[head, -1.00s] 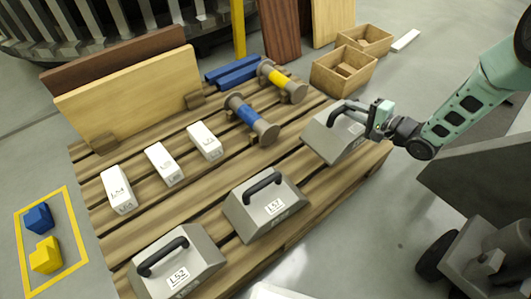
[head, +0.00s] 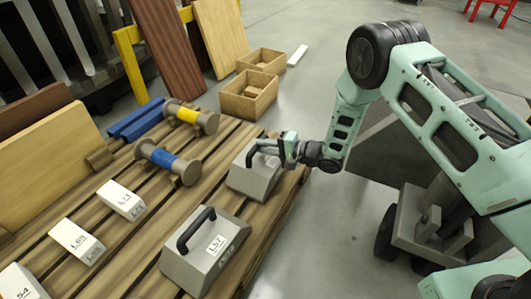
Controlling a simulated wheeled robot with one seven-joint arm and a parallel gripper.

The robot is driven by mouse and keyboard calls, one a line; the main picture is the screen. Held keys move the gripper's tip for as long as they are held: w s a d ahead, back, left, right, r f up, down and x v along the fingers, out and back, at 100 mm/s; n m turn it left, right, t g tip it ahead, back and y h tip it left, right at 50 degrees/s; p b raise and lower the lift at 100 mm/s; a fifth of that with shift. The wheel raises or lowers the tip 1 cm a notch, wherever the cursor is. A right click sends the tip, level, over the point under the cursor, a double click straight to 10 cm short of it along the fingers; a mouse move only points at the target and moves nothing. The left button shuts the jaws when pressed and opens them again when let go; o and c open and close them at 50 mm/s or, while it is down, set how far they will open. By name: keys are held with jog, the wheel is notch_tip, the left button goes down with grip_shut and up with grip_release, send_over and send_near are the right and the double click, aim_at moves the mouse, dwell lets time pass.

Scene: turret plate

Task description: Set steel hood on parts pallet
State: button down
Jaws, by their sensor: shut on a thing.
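My gripper (head: 285,150) is at the right edge of the wooden parts pallet (head: 148,228) in the head view. It is shut on the black handle of a grey steel hood (head: 254,180). That hood rests on or just above the slats at the pallet's far right corner; I cannot tell if it touches. My gripper covers part of its handle and top. A second steel hood (head: 205,255), labelled L57, sits upright on the pallet nearer the camera, its black handle free.
White labelled blocks (head: 120,200) lie in a row on the left of the pallet. Wooden crates (head: 249,95) are beyond. Boards lean at the left.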

jog(key=shift+f, duration=0.3)
jog(key=shift+r, duration=0.1)
jog(key=c, duration=1.7)
grip_release()
jog(key=shift+f, duration=0.2)
jog(key=o, duration=0.4)
